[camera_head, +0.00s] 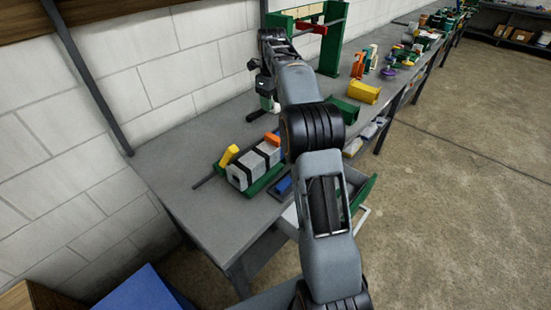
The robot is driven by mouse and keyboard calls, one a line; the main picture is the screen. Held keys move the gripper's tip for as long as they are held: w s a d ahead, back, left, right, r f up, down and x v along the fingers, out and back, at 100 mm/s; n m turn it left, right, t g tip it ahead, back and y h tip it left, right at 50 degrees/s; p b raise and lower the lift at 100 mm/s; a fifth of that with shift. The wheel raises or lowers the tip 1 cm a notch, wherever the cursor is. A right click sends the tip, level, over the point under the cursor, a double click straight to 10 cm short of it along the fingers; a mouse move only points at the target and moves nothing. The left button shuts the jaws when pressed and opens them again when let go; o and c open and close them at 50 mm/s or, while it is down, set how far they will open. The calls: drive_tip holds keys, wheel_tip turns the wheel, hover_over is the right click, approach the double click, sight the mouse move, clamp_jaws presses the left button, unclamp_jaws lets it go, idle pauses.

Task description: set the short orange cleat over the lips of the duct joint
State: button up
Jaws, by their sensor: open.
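The duct joint is a grey block-like duct (240,178) with dark bands, lying on the near part of the bench. A small orange piece (272,138), which looks like the short orange cleat, shows at the duct's far right end, close to my arm. I cannot tell whether it sits on the duct's lips or just beside them. My gripper (267,103) is open, above the bench beyond the duct and apart from the orange piece. Its fingertips are small and partly unclear here.
A yellow piece (229,155) stands at the duct's left side. A green strip (262,181) and a blue piece (284,186) lie in front. A green frame (331,45) stands behind my gripper. A green block (345,108) and yellow bin (364,92) lie right. An open drawer (357,188) juts out.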

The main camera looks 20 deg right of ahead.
drive_tip(key=s+a+r+n+t, duration=0.1)
drive_tip(key=s+a+r+n, duration=0.1)
drive_tip(key=s+a+n, duration=0.4)
drive_tip(key=s+a+r+n+t, duration=0.1)
drive_tip(key=s+a+n, duration=0.1)
drive_tip(key=s+n, duration=0.65)
drive_tip(key=s+a+f+n+t, duration=0.1)
drive_tip(key=s+a+f+n, duration=0.1)
drive_tip(key=s+f+n, duration=0.2)
drive_tip(key=s+a+f+n+t, duration=0.1)
drive_tip(key=s+f+n, duration=0.3)
drive_tip(key=s+n, duration=0.7)
drive_tip(key=shift+a+f+n, duration=0.25)
drive_tip(key=shift+a+n, duration=0.2)
drive_tip(key=shift+a, duration=0.05)
drive_tip(key=shift+c, duration=0.2)
